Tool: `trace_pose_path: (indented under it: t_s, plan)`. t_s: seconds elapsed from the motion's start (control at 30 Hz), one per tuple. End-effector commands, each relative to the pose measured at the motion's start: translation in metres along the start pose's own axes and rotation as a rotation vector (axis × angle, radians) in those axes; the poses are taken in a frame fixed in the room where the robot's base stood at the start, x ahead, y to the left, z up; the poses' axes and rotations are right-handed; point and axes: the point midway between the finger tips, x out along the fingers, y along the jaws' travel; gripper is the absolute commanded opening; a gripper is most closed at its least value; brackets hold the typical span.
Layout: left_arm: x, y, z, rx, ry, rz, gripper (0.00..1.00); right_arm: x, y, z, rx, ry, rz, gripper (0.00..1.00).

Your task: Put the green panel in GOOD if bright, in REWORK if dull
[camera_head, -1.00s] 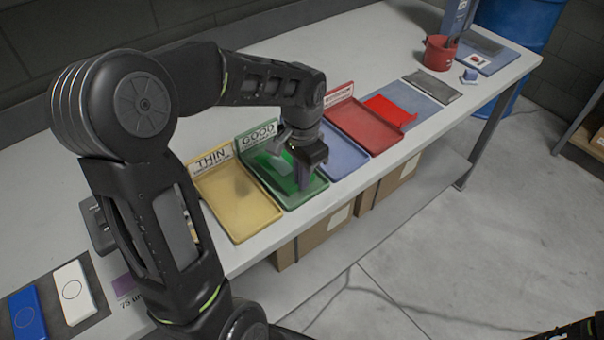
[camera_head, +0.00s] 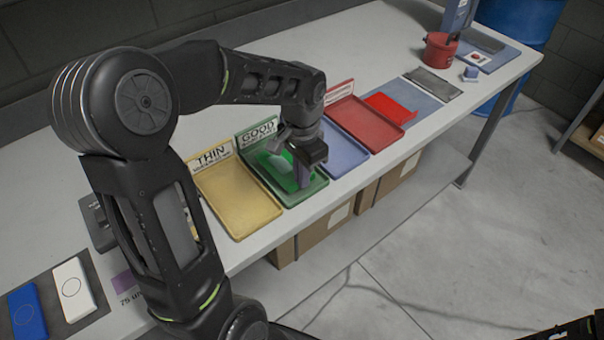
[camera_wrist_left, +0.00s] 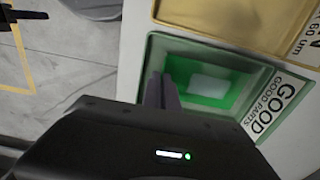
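The green panel (camera_wrist_left: 216,84) shows as a bright green area with a pale patch, in or just over the green GOOD tray (camera_wrist_left: 241,109) in the left wrist view. In the head view, bright green (camera_head: 287,170) shows around my left fingers inside the GOOD tray (camera_head: 311,195). My left gripper (camera_head: 303,181) points down over this tray. Its narrow fingers (camera_wrist_left: 163,91) are at the panel's left edge in the wrist view. I cannot tell whether they grip it. A dark part at the head view's bottom right seems to be my right arm; its fingers are not clear.
The yellow THIN tray (camera_head: 238,203) stands left of GOOD, a blue tray (camera_head: 342,155) and red tray (camera_head: 368,128) right of it. A red piece (camera_head: 391,107) lies beyond. A red pot (camera_head: 439,50) stands farther back. White and blue panels lie at lower left.

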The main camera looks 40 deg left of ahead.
Motion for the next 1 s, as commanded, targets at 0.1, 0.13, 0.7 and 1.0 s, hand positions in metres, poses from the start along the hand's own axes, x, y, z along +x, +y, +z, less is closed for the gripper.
trace_pose_path:
  t_s: [0.1, 0.13, 0.7, 1.0]
  plan:
    - [0.0033, 0.0000, 0.0000, 0.000, 0.000, 0.000, 0.00, 0.0025, 0.0010, 0.0000, 0.000, 0.000, 0.000, 0.00]
    - [0.0039, 0.0000, 0.0000, 0.000, 0.000, 0.000, 0.00, 0.0029, 0.0011, 0.0000, 0.000, 0.000, 0.000, 0.00]
    - [0.0064, 0.0000, -0.0001, 0.000, 0.000, 0.000, 0.28, 0.0044, 0.0017, 0.0000, 0.000, 0.000, 0.000, 0.00]
    - [0.0009, -0.0004, -0.0007, 0.000, 0.003, -0.001, 0.28, 0.0046, 0.0018, -0.0001, 0.000, 0.001, 0.000, 0.00]
